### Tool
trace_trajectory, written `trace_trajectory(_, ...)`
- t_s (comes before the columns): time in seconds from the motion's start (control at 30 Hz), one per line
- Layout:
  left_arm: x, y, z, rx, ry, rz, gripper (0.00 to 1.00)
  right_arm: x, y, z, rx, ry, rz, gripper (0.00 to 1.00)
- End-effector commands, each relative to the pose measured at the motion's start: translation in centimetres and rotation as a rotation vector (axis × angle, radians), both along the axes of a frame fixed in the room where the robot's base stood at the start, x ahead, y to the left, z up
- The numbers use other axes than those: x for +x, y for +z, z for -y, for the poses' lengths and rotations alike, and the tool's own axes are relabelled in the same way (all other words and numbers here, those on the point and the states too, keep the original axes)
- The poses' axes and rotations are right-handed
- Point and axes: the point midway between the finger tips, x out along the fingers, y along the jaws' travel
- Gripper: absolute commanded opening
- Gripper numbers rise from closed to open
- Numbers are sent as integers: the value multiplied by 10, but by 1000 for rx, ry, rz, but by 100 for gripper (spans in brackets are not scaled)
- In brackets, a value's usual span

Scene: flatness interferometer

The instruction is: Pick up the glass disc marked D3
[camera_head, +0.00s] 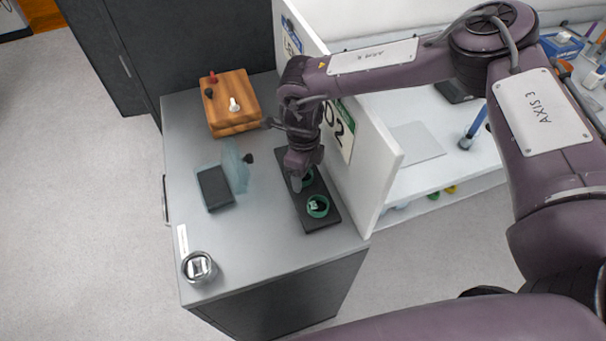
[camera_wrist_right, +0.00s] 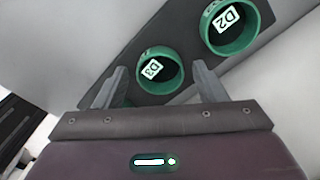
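The disc marked D3 (camera_wrist_right: 153,69) shows its white label inside a green round holder in the right wrist view. The holder stands in a dark tray (camera_head: 326,223) on the grey cabinet top. My right gripper (camera_wrist_right: 159,73) is open, with one finger on each side of the D3 holder; I cannot tell whether they touch it. In the head view my right gripper (camera_head: 299,184) points down over the tray and partly hides that holder. A second green holder with the label D2 (camera_wrist_right: 228,17) is beside it; it also shows in the head view (camera_head: 317,206). My left gripper is out of view.
A white upright panel (camera_head: 372,170) stands close along the tray's right side. On the cabinet are a wooden block with knobs (camera_head: 231,101), a dark pad (camera_head: 214,188), a clear bluish sheet (camera_head: 236,168) and a round metal pot (camera_head: 198,267).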

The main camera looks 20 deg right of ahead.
Motion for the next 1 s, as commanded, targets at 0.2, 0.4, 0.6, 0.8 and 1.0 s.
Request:
trace_trajectory(0.2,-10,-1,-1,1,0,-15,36,0,0,0,0,0,0,36)
trace_trajectory(0.4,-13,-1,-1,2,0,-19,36,0,1,0,0,0,0,22)
trace_trajectory(0.6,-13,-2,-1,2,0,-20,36,0,3,0,1,-1,1,22)
trace_trajectory(0.8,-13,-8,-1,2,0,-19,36,1,18,0,2,-1,2,22)
trace_trajectory(1.0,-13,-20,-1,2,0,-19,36,2,57,0,3,0,5,22)
